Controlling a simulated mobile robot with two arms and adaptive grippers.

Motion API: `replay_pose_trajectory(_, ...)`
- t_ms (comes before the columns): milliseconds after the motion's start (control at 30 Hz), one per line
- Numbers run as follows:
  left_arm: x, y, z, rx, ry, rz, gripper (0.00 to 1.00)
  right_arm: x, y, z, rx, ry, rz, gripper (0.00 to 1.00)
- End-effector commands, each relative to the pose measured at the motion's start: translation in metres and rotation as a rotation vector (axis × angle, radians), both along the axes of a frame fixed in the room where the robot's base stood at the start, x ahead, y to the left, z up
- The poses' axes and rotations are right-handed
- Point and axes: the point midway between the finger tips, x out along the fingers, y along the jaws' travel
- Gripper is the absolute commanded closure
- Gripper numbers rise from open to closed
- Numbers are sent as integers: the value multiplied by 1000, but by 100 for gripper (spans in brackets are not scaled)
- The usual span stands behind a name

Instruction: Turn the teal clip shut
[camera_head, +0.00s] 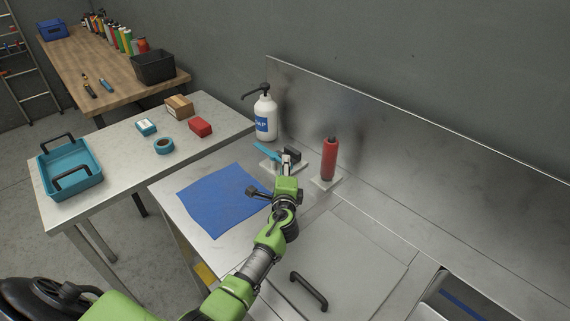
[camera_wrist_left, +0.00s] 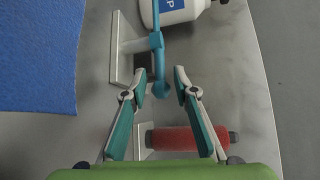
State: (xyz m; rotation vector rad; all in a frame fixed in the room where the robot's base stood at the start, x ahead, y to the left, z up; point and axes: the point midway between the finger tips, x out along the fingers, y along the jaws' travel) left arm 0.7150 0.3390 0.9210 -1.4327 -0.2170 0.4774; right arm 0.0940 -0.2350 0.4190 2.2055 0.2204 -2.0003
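The teal clip (camera_head: 265,151) is a narrow teal lever on a pale base near the back wall of the metal counter. In the left wrist view the teal clip (camera_wrist_left: 156,50) runs lengthwise beside a pale bracket (camera_wrist_left: 128,48), with a rounded end between my fingertips. My left gripper (camera_head: 287,162) is over the right side of this fixture. In the left wrist view my left gripper (camera_wrist_left: 156,84) is open, one finger on each side of the clip's near end. I cannot tell whether either finger touches it. My right gripper is not in view.
A red cylinder (camera_head: 329,159) on a pale base stands just right of my gripper. A white pump bottle (camera_head: 265,118) stands behind the clip. A blue cloth (camera_head: 220,199) lies to the left. A side table (camera_head: 100,207) holds a teal tray (camera_head: 72,184) and small items.

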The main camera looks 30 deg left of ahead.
Motion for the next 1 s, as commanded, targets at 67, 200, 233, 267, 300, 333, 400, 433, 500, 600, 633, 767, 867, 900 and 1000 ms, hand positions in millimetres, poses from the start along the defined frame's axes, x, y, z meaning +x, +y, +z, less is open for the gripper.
replay_pose_trajectory(67, 9, 4, -2, 1, 0, 0, 73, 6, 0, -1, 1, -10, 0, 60)
replay_pose_trajectory(200, 18, 9, -3, 1, 0, 0, 73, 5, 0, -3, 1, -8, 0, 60)
replay_pose_trajectory(233, 19, 9, -3, 0, -1, 0, 73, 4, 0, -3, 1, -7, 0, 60)
replay_pose_trajectory(267, 20, 10, -3, 0, -1, 0, 73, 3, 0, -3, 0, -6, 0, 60)
replay_pose_trajectory(300, 21, 10, -3, 0, 0, 0, 73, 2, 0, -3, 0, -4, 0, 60)
replay_pose_trajectory(333, 22, 10, -4, 0, 0, 0, 73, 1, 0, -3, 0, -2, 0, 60)
replay_pose_trajectory(400, 22, 11, -4, -1, 0, 0, 73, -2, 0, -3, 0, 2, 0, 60)
replay_pose_trajectory(433, 22, 11, -4, -1, 0, 0, 73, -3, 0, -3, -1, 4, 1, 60)
replay_pose_trajectory(500, 22, 11, -4, -1, 0, 0, 73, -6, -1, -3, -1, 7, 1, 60)
replay_pose_trajectory(600, 22, 11, -3, 0, 0, 0, 78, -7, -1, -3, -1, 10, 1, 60)
replay_pose_trajectory(633, 22, 11, -4, 0, 0, 0, 86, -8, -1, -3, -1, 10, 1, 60)
replay_pose_trajectory(767, 22, 11, -3, 0, 0, -1, 100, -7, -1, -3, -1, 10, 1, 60)
replay_pose_trajectory(867, 22, 11, -3, 0, 0, -1, 100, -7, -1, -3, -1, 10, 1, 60)
replay_pose_trajectory(900, 21, 11, -3, 0, -1, -2, 100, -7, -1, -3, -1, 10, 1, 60)
replay_pose_trajectory(1000, 19, 14, -3, 2, 0, -10, 100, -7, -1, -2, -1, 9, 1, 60)
